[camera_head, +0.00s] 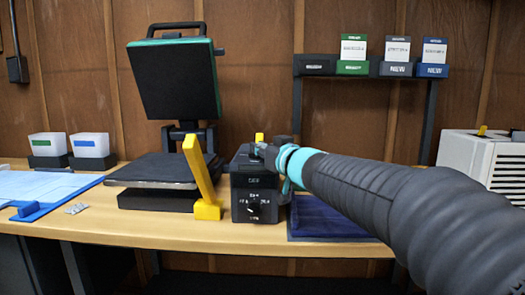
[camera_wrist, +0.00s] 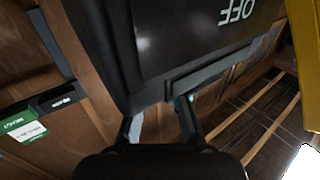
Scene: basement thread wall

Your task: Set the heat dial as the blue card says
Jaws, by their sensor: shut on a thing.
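A black control box (camera_head: 252,183) stands on the bench beside the heat press. Its small display (camera_head: 252,179) reads OFF, which shows large and upside down in the wrist view (camera_wrist: 237,12). The round heat dial (camera_head: 254,207) is on its lower front face, with labels around it too small to read; its pointer's setting is unclear. The blue card (camera_head: 434,50) stands in the blue holder at the shelf's right end; its text is unreadable. My gripper (camera_head: 265,151) is at the box's upper right. Its fingers (camera_wrist: 160,122) close on a dark part by the box, which I cannot make out.
The heat press (camera_head: 176,80) stands open left of the box, its yellow handle (camera_head: 201,172) close beside it. A dark blue folded cloth (camera_head: 327,219) lies on the right. Green (camera_head: 353,49) and grey-holder (camera_head: 397,50) cards share the shelf. A white machine (camera_head: 470,152) stands far right.

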